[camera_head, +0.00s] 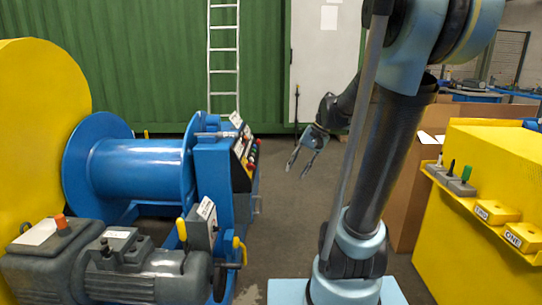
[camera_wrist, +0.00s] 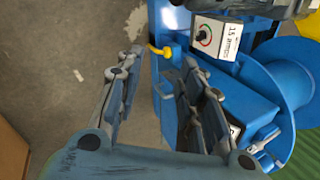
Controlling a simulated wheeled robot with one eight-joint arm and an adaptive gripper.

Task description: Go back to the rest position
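My gripper (camera_head: 297,172) hangs in free air in the middle of the head view, pointing down, with a clear gap between its fingers. It is empty. It also shows in the wrist view (camera_wrist: 161,62), where its two fingers stand apart with nothing between them. My arm rises at the right of centre in the head view. The blue winch (camera_head: 140,168) stands to the left of my gripper, with its control panel (camera_head: 243,152) on the near side of the gap. In the wrist view the blue winch frame (camera_wrist: 252,95) lies behind and to the right of the fingers.
A yellow cabinet (camera_head: 495,205) with levers stands at the right, beside a cardboard box (camera_head: 412,200). A grey motor (camera_head: 145,272) and a yellow guard (camera_head: 40,100) are at the left. A ladder (camera_head: 224,60) leans at the green wall. The floor (camera_head: 285,225) between is clear.

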